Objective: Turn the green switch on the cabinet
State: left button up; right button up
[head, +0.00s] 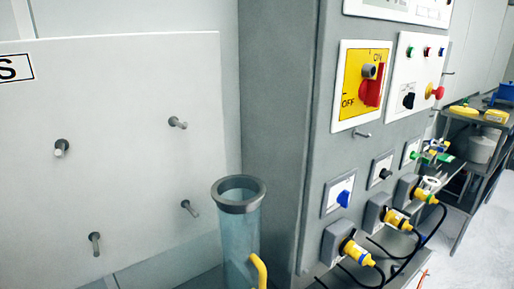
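The cabinet (272,90) is a tall grey box with its control face turned to the right. The green switch (413,155) is a small green knob on a white plate, the farthest in a row of three. The black switch (385,173) and the nearer blue switch (343,198) stand in the same row. The green knob looks small, so its exact turn is hard to tell. Neither of my grippers is in view.
Yellow plugs (358,252) with black cables stick out below the switches. A red handle (371,88) on a yellow plate is above. A clear cylinder (240,230) with a grey rim stands at the cabinet's near corner. A shelf (487,152) stands far right beside open floor.

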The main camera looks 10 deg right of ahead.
aim_at(413, 156)
jog(key=z, duration=1.4)
